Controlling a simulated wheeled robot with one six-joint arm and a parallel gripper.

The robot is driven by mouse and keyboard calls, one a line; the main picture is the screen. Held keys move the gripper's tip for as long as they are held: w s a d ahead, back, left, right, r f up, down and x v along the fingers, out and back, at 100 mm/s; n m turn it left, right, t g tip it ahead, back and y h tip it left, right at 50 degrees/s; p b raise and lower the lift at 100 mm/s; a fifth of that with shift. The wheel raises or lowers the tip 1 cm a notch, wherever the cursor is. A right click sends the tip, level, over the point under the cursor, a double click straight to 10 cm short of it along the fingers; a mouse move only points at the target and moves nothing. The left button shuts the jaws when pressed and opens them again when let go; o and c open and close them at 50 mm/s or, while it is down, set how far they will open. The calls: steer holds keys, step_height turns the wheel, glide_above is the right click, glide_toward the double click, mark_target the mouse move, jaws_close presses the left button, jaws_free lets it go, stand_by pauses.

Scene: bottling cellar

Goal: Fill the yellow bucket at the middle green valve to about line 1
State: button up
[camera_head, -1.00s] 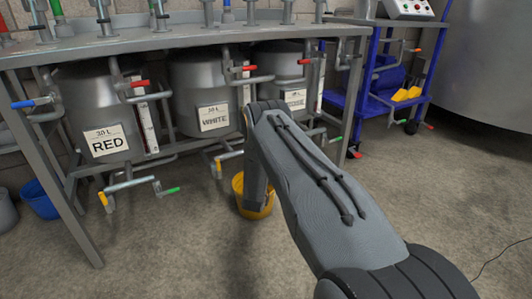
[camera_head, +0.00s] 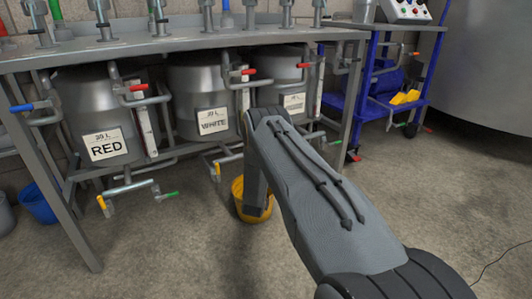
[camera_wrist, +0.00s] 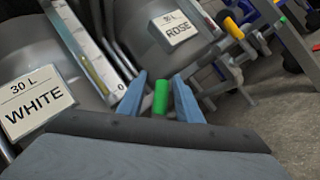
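The yellow bucket (camera_head: 238,196) stands on the floor below the middle tank, the one labelled WHITE (camera_head: 212,122). My arm hides part of the bucket, and its inside cannot be seen. In the wrist view the green valve handle (camera_wrist: 161,97) stands between the two blue-grey fingers of my gripper (camera_wrist: 160,96), with a gap on each side. The gripper is open. My arm hides the gripper and this handle in the head view. A level gauge (camera_wrist: 92,65) beside the WHITE label shows in the wrist view; line 1 cannot be made out.
The RED tank (camera_head: 90,100) is to the left, with its own green handle (camera_head: 166,196) low down. The ROSE tank's label (camera_wrist: 176,29) is to the right. A blue bucket (camera_head: 38,203) and a blue cart (camera_head: 345,105) stand at the sides. The front floor is open.

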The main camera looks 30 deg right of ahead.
steer(key=p+v, duration=0.3)
steer(key=v, duration=0.4)
steer(key=shift+s+a+f, duration=0.2)
steer(key=shift+s+a, duration=0.05)
stand_by(7.0)
